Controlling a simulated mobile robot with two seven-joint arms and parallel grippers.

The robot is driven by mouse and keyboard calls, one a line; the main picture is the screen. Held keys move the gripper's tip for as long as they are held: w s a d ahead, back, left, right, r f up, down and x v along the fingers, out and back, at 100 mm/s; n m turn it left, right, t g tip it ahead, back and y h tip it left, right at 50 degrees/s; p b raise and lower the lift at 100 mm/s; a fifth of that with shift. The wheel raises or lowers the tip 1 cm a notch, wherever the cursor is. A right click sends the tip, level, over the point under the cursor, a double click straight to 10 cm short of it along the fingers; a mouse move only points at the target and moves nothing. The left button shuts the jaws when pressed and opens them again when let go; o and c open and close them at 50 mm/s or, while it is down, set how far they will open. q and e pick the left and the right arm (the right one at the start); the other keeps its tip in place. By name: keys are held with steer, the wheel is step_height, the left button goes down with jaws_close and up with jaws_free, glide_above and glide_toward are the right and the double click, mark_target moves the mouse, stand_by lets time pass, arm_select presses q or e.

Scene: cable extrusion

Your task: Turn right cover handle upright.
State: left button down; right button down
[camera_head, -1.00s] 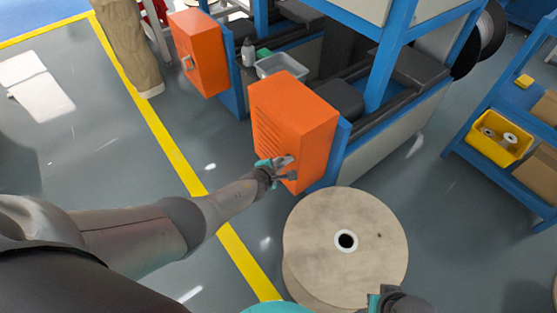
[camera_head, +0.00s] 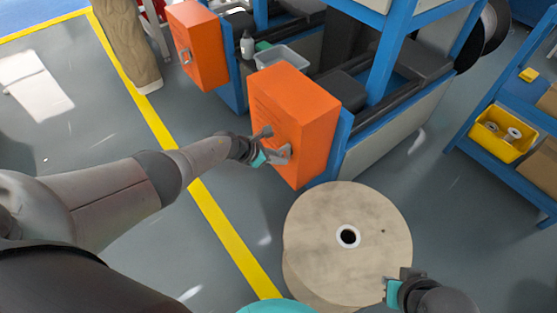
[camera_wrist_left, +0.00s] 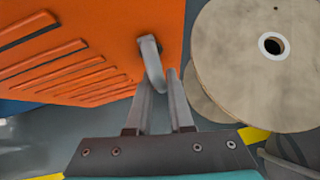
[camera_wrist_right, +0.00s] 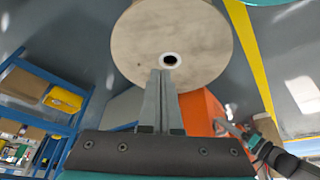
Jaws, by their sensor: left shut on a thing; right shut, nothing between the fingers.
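The right cover (camera_head: 292,105) is an orange box on the nearer machine. It also shows at the top left of the left wrist view (camera_wrist_left: 95,50). Its grey metal handle (camera_wrist_left: 151,62) sticks out from the slotted face. My left gripper (camera_head: 276,146) is at that face, with its fingers (camera_wrist_left: 160,88) shut on the free end of the handle. In the head view the fingers hide most of the handle, so its exact tilt is hard to tell. My right gripper (camera_head: 390,283) is shut and empty beside the wooden spool; its fingers show in the right wrist view (camera_wrist_right: 160,80).
The wooden spool (camera_head: 345,210) stands on the floor just right of the cover. A second orange cover (camera_head: 197,45) is at the upper left. A blue shelf with a yellow bin (camera_head: 500,135) is at the right. The floor left of the yellow line is mostly clear.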

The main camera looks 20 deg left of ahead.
arm_select(q)
steer(key=shift+d+h+b, duration=0.1)
steer(key=shift+h+b, duration=0.3)
steer(key=shift+b, duration=0.05)
arm_select(e)
steer(key=shift+r, duration=1.35)
arm_select(q)
steer(key=shift+s, duration=0.1)
steer(key=c, duration=0.8)
jaws_free()
steer(key=shift+c, duration=0.2)
arm_select(e)
steer(key=shift+r, duration=0.1)
arm_select(q)
steer(key=p+v, duration=1)
steer(key=v, duration=0.5)
steer(key=shift+w+r, duration=0.2)
arm_select(e)
steer(key=s+d+f+g, duration=0.1)
steer(key=s+f, duration=0.2)
steer(key=f, duration=0.6)
steer(key=s+d+f+g, duration=0.1)
steer(key=s+f, duration=0.3)
steer(key=f, duration=0.6)
steer(key=shift+d+f+h, duration=0.15)
steer(key=shift+d+h, duration=0.15)
steer(key=shift+d, duration=0.5)
steer(key=shift+s, duration=0.1)
